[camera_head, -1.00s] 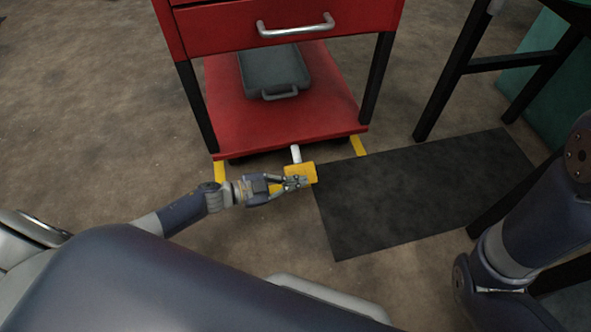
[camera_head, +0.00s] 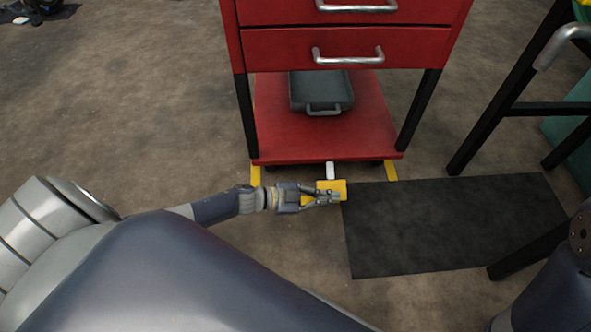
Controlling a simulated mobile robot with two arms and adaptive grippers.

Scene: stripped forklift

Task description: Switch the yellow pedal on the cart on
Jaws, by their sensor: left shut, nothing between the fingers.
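The yellow pedal (camera_head: 333,185) sticks out on a short white stem (camera_head: 330,170) from under the front of the red cart (camera_head: 325,140), close to the floor. My left gripper (camera_head: 337,197) reaches in from the left and is shut and empty. Its fingertips lie over the front part of the pedal and hide some of it. I cannot tell whether they press on it or hover just above it. My right gripper is not in view; only part of my right arm shows at the lower right edge.
A grey tray (camera_head: 321,92) rests on the cart's lower shelf, under drawers with metal handles (camera_head: 348,55). Yellow floor marks (camera_head: 391,171) lie by the cart's front corners. A dark mat (camera_head: 450,225) lies right of the pedal. A black-legged table frame (camera_head: 505,95) stands at the right.

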